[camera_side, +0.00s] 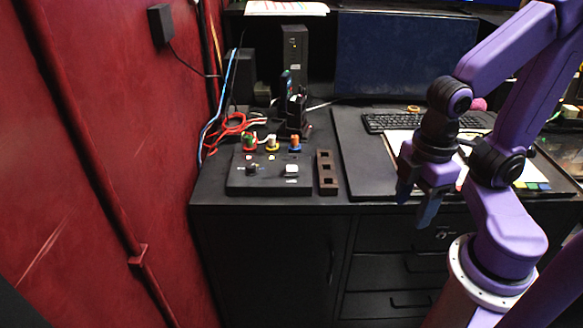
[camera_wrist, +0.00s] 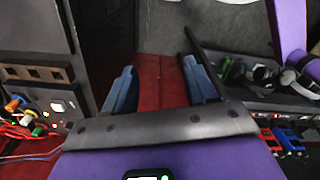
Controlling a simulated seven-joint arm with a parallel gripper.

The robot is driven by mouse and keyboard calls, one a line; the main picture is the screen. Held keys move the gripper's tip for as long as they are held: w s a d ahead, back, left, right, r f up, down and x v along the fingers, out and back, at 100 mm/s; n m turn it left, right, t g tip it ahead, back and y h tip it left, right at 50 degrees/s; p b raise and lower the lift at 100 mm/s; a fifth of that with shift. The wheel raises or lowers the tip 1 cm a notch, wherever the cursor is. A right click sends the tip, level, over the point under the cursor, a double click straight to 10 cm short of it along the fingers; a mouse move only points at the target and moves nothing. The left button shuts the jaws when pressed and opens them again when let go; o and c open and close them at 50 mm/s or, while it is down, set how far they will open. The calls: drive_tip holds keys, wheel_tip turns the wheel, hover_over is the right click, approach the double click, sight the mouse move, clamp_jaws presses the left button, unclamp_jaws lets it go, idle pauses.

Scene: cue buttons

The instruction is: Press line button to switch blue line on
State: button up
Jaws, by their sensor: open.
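A black control box (camera_side: 240,185) sits on the black cabinet top in the side view. It carries a black knob (camera_side: 252,169), a pale button (camera_side: 291,170) and three coloured plugs or knobs along its back. I cannot tell which control is the line button, and no blue line is clear. The box also shows at the left edge of the wrist view (camera_wrist: 75,105), with a lit white button (camera_wrist: 58,107). My gripper (camera_side: 416,203) is open and empty, to the right of the box and apart from it, fingers pointing down; its fingers also show in the wrist view (camera_wrist: 161,88).
A dark block with square holes (camera_side: 327,173) stands right of the box. Red and blue cables (camera_side: 226,128) lie behind it. A keyboard (camera_side: 392,122) and a dark monitor (camera_side: 400,58) are at the back. A red wall (camera_side: 100,130) bounds the left.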

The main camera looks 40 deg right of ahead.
clamp_jaws()
idle(1.6)
